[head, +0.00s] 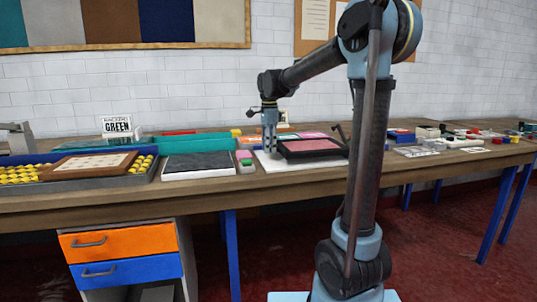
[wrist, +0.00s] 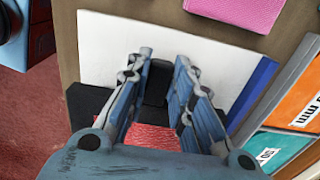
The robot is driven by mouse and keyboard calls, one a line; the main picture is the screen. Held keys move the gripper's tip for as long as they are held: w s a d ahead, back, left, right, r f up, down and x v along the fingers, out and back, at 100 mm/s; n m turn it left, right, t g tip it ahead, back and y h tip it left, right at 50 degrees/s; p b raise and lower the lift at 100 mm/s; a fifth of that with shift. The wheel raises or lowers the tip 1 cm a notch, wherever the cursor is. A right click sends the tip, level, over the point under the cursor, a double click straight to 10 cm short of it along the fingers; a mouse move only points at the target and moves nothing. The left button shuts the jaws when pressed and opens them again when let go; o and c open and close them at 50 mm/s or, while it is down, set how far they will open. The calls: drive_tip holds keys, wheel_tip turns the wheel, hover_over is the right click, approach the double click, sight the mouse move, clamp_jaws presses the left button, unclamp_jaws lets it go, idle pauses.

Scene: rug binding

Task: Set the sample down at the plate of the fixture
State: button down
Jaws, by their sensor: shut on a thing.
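The sample, a dark frame with a red textured face (head: 314,146), is in the head view at the middle of the bench. In the wrist view its red face (wrist: 148,138) shows between and below the fingers. My gripper (head: 270,149) points down at its left end. The fingers (wrist: 162,68) are closed around a black tab that appears to belong to the sample. A white plate (head: 270,166) lies under the gripper and sample; it also shows in the wrist view (wrist: 105,38). Whether the sample touches the plate is unclear. A dark lever (head: 341,131) stands behind the sample.
A grey pad on a white board (head: 200,163) and a pink-and-green block stack (head: 245,162) stand left of the plate. Further left is a blue tray (head: 85,186) with yellow pieces. Orange and teal labelled bins (wrist: 300,95) border the plate in the wrist view.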

drive_tip(key=f, duration=0.3)
drive_tip(key=shift+a+f, duration=0.1)
drive_tip(key=shift+a, duration=0.1)
drive_tip(key=c, duration=1.4)
unclamp_jaws()
drive_tip(key=shift+s, duration=0.1)
